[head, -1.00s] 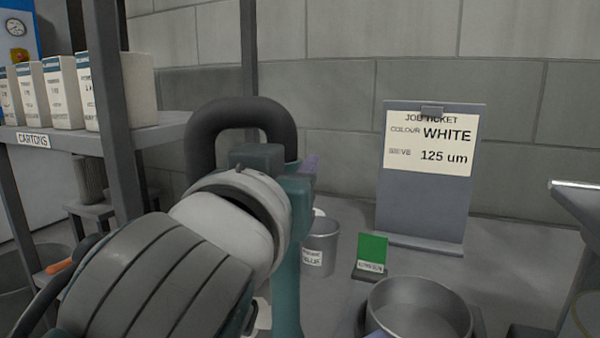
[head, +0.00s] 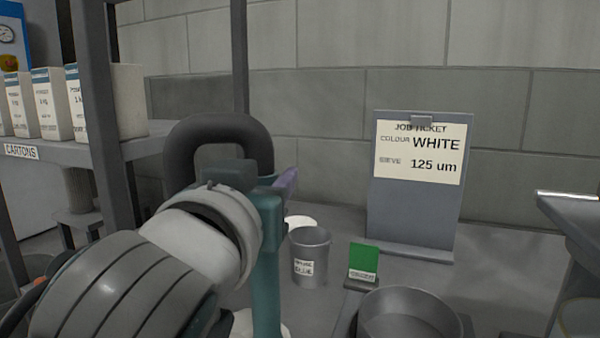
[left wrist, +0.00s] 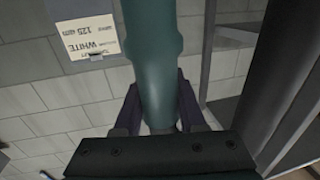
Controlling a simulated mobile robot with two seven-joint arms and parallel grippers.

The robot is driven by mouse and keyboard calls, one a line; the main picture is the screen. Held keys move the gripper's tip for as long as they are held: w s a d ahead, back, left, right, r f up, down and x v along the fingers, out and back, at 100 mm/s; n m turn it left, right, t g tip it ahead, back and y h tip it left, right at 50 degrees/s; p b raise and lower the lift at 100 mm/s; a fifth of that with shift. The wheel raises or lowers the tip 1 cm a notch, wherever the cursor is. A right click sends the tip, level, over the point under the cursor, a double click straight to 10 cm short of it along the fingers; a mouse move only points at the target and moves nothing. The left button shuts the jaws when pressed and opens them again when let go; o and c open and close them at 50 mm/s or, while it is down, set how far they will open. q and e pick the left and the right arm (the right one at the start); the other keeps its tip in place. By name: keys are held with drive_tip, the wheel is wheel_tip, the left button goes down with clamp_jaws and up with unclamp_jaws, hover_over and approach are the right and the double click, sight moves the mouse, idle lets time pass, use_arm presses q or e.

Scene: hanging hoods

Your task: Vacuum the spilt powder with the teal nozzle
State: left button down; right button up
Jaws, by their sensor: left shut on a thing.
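The teal nozzle (head: 266,285) is an upright teal tube with a thick dark grey hose loop (head: 218,130) at its top. My left gripper (head: 272,190) is shut on it, and a purple finger shows beside the tube. In the left wrist view the tube (left wrist: 155,60) runs between the two purple fingers (left wrist: 158,108). The nozzle's lower end is cut off by the frame's bottom edge. A white patch (head: 300,222), perhaps powder, shows behind the metal pot. More white (head: 242,324) shows low beside the tube. My right gripper is not in view.
A metal pot (head: 310,262) with a label stands right of the nozzle. A small green card (head: 363,258) and a round metal pan (head: 408,318) are further right. A job ticket board (head: 415,215) stands behind. A shelf of cartons (head: 105,150) is at left.

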use_arm(q)
drive_tip(key=w+a+p, duration=0.3)
drive_tip(key=w+a, duration=0.1)
drive_tip(key=a, duration=0.7)
drive_tip(key=shift+a, duration=0.15)
idle(0.9)
drive_tip(key=shift+w, duration=0.1)
idle(0.4)
drive_tip(key=w+d+b, duration=0.2)
drive_tip(key=d+b, duration=0.1)
drive_tip(key=d, duration=0.3)
drive_tip(key=shift+w, duration=0.35)
idle(0.3)
drive_tip(key=shift+r, duration=0.1)
idle(0.4)
drive_tip(key=d, duration=0.1)
drive_tip(key=s+d, duration=0.1)
drive_tip(key=d, duration=0.2)
drive_tip(key=shift+s+d+b, duration=0.15)
drive_tip(key=shift+s+b, duration=0.15)
drive_tip(key=shift+r, duration=0.1)
idle(0.6)
